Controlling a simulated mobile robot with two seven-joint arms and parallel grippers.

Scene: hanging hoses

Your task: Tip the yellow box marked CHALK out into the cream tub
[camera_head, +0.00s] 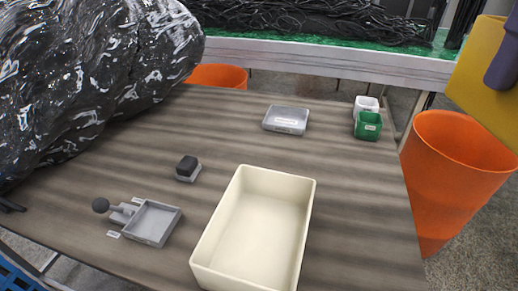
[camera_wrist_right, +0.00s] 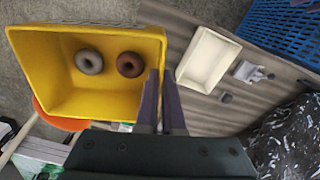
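The yellow box (camera_head: 482,75) is held up at the right edge of the head view, partly cut off. In the right wrist view the yellow box (camera_wrist_right: 95,105) shows its open inside, with a grey ring (camera_wrist_right: 89,61) and a brown ring (camera_wrist_right: 130,64) in it. My right gripper (camera_wrist_right: 161,88) is shut on one side wall of the box; one finger (camera_head: 503,62) shows in the head view. The cream tub (camera_head: 303,228) stands on the table at front centre, empty; it also shows in the wrist view (camera_wrist_right: 208,60). No CHALK lettering is readable.
A black shiny bag (camera_head: 90,70) fills the left. An orange bin (camera_head: 450,170) stands right.

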